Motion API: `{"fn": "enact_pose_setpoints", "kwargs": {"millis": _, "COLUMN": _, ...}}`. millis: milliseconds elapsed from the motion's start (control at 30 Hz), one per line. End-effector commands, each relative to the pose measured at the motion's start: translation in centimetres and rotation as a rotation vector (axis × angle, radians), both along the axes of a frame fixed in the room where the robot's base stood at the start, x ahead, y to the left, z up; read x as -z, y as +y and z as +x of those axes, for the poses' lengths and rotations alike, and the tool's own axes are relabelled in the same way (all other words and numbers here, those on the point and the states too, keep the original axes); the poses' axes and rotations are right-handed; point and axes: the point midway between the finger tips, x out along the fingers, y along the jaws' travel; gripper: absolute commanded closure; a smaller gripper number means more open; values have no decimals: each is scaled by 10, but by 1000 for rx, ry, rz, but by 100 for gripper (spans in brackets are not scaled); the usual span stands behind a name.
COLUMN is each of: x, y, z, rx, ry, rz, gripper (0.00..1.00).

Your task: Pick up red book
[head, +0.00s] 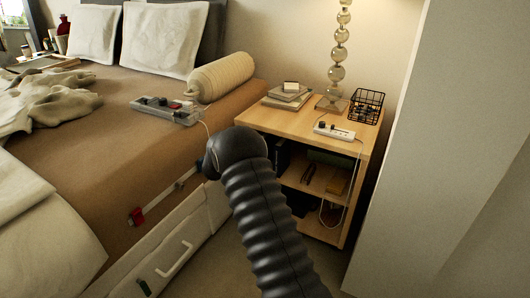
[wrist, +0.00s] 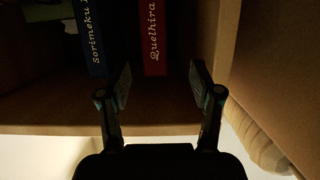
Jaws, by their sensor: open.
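The red book (wrist: 154,40), with "Quelhira" on its spine, stands upright on a shelf in the wrist view, near the side panel on the right. My gripper (wrist: 161,76) is open and empty. Its two fingers are in front of the book, one to each side of the spine in the picture, with the spine nearer the left finger. I cannot tell how far the fingertips are from the book. In the head view I cannot make out the red book or the gripper; my dark arm covers part of the nightstand.
A blue book (wrist: 90,38) stands left of the red one, with a gap between. The shelf's front edge (wrist: 60,129) and side panel (wrist: 222,50) are close to the fingers. The wooden nightstand (head: 285,122) carries a lamp (head: 339,45) and a wire basket (head: 367,106). The bed (head: 110,95) is at left.

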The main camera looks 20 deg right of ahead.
Motion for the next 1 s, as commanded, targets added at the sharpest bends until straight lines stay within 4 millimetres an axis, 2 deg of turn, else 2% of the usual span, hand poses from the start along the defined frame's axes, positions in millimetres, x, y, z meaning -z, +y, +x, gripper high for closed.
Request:
{"fn": "enact_pose_setpoints", "kwargs": {"millis": 400, "x": 22, "y": -52, "z": 38, "rx": 5, "ry": 0, "rz": -1, "gripper": 35}}
{"fn": "enact_pose_setpoints", "kwargs": {"millis": 733, "x": 30, "y": -70, "z": 51, "rx": 4, "ry": 0, "rz": -1, "gripper": 35}}
{"fn": "enact_pose_setpoints", "kwargs": {"millis": 1000, "x": 44, "y": -99, "z": 67, "rx": 4, "ry": -2, "rz": 1, "gripper": 35}}
